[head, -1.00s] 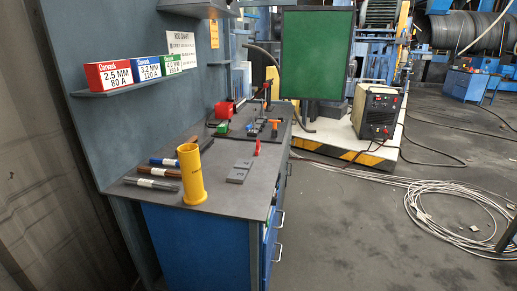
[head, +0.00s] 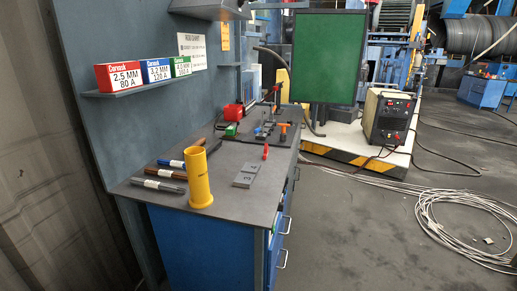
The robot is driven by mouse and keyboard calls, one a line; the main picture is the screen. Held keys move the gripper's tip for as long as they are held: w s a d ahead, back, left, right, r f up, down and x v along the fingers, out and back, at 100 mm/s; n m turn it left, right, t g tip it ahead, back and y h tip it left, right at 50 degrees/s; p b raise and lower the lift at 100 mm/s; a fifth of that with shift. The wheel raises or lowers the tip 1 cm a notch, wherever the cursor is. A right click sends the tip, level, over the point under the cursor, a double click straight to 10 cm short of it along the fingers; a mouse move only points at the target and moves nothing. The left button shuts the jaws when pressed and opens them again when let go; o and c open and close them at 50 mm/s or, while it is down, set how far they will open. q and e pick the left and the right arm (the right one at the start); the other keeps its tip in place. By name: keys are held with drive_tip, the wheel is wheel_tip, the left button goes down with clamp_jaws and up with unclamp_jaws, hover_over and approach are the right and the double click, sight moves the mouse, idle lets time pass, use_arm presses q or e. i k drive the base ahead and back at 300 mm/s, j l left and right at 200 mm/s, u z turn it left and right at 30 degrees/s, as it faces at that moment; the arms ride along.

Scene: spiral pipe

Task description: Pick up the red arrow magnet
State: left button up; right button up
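Two red things stand on the grey workbench top (head: 225,203) in the head view, and both are too small to identify for certain as the red arrow magnet. A red blocky piece (head: 233,111) lies toward the back left, beside a green piece (head: 231,129). A small upright red piece (head: 265,152) stands nearer, just behind flat grey plates (head: 249,175). Neither of my grippers is in view, and nothing touches the bench items.
A tall yellow tube (head: 198,178) stands at the bench's front, beside several rods (head: 160,186). A shelf (head: 130,91) with electrode boxes (head: 118,76) juts from the left wall panel. Coiled cable (head: 465,225) lies on the floor at right. Floor right of the bench is open.

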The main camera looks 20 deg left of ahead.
sight(266, 150)
drive_tip(key=i+l+u, duration=0.1)
drive_tip(key=i+u, duration=0.2)
drive_tip(key=i+l+u, duration=0.3)
drive_tip(key=i, duration=0.15)
drive_tip(key=i+l+u, duration=0.95)
drive_tip(key=l, duration=0.15)
drive_tip(key=i+l+u, duration=0.3)
drive_tip(key=l, duration=0.25)
drive_tip(key=l+u, duration=0.3)
drive_tip(key=l, duration=0.2)
drive_tip(key=i+l+u, duration=0.15)
drive_tip(key=l+u, duration=0.2)
drive_tip(key=l, duration=0.25)
